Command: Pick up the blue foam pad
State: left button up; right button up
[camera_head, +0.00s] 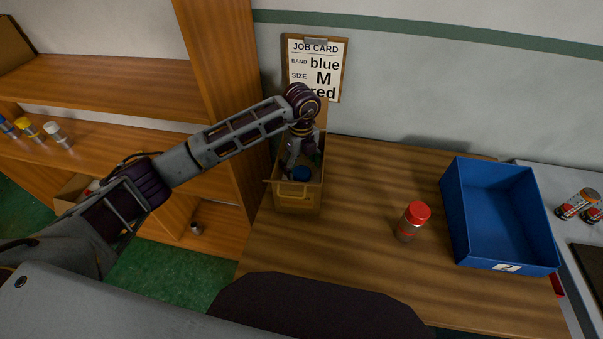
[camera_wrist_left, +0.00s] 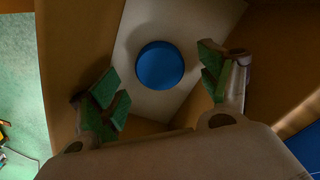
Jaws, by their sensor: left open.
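The blue foam pad (camera_head: 301,173) shows as a round blue disc inside an open cardboard box (camera_head: 297,200). In the left wrist view the blue foam pad (camera_wrist_left: 160,65) lies on a pale grey flat piece (camera_wrist_left: 140,97) in the box. My left gripper (camera_head: 296,163) reaches down into the box. In the left wrist view its two green-padded fingers (camera_wrist_left: 163,83) are open, one on each side of the pad, with gaps and nothing between them gripped. Its arm hides part of the box's far side in the head view. My right gripper is not in view.
A red-capped jar (camera_head: 409,222) and a blue bin (camera_head: 502,216) stand on the wooden table (camera_head: 340,245) right of the box. A job card (camera_head: 315,68) reading blue, M, red hangs on the wall. A wooden shelf (camera_head: 110,85) stands left. Box walls surround the gripper closely.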

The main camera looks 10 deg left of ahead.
pick_arm(q)
jog(key=shift+f, duration=1.15)
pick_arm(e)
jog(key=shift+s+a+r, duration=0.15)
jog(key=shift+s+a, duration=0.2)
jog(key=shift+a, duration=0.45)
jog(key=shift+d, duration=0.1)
pick_arm(q)
jog(key=shift+c, duration=0.3)
jog(key=c, duration=0.7)
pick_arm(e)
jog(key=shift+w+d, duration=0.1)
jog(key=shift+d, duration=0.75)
